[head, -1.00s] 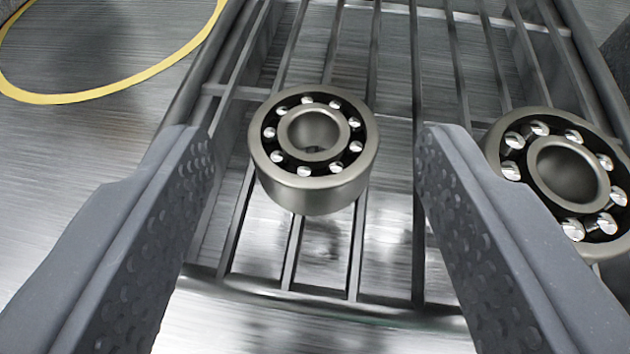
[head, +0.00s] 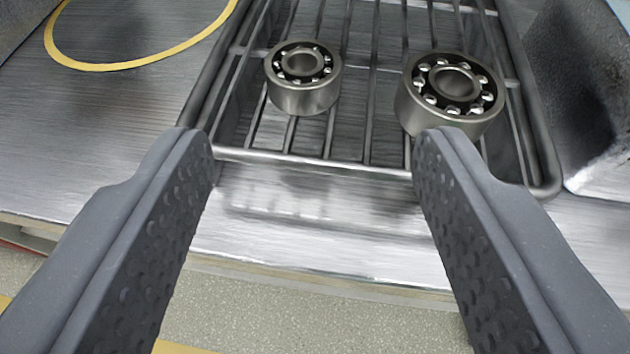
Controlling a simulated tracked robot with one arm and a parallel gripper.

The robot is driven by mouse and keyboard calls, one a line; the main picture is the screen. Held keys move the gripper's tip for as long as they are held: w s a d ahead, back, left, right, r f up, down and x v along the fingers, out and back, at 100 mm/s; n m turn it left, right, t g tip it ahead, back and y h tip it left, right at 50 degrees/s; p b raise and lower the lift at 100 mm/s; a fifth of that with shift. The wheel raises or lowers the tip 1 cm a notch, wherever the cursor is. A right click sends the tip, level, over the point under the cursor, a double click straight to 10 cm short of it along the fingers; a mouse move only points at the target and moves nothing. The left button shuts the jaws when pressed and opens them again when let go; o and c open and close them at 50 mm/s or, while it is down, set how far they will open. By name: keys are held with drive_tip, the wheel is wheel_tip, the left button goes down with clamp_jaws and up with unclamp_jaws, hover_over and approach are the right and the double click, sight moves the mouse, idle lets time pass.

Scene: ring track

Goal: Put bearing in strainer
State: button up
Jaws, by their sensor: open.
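A smaller steel ball bearing (head: 303,97) rests in the wire strainer (head: 290,158), toward its left side. A larger bearing (head: 450,118) lies in the strainer to the right, its lower edge partly hidden by my right finger. My gripper (head: 315,145) is open and empty. Its two dark dimpled fingers are spread wide at the near edge of the strainer, apart from the smaller bearing, which sits beyond the fingertips.
The strainer stands on a brushed metal table with its front edge (head: 330,280) close below. Speckled floor (head: 300,318) shows beyond that edge. A yellow ring marking (head: 125,66) is at the upper left. A dark block (head: 575,85) stands at the right.

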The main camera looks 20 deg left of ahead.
drive_tip(key=v, duration=0.7)
drive_tip(key=shift+p, duration=0.45)
drive_tip(key=w+d+r+m+t+h, duration=0.1)
drive_tip(key=d+r, duration=0.7)
drive_tip(key=r, duration=0.6)
drive_tip(key=w+d+r+m+t+h, duration=0.1)
drive_tip(key=w+d+r, duration=0.1)
drive_tip(key=d+r, duration=0.9)
drive_tip(key=s+d+r, duration=0.2)
drive_tip(key=d+r, duration=0.2)
drive_tip(key=r, duration=0.3)
drive_tip(key=s+d+r+m+h, duration=0.1)
drive_tip(key=s+d+r, duration=0.2)
drive_tip(key=r, duration=0.4)
drive_tip(key=shift+s+d+r, duration=0.15)
drive_tip(key=shift+d+r, duration=0.2)
drive_tip(key=shift+d, duration=0.45)
drive_tip(key=shift+o, duration=0.6)
drive_tip(key=s+d+r+m+t+h, duration=0.1)
drive_tip(key=s+d+r+h, duration=0.1)
drive_tip(key=s+d+r, duration=0.8)
drive_tip(key=shift+s+d+r+m, duration=0.3)
drive_tip(key=shift+s+d+r, duration=0.05)
drive_tip(key=shift+s+d, duration=0.25)
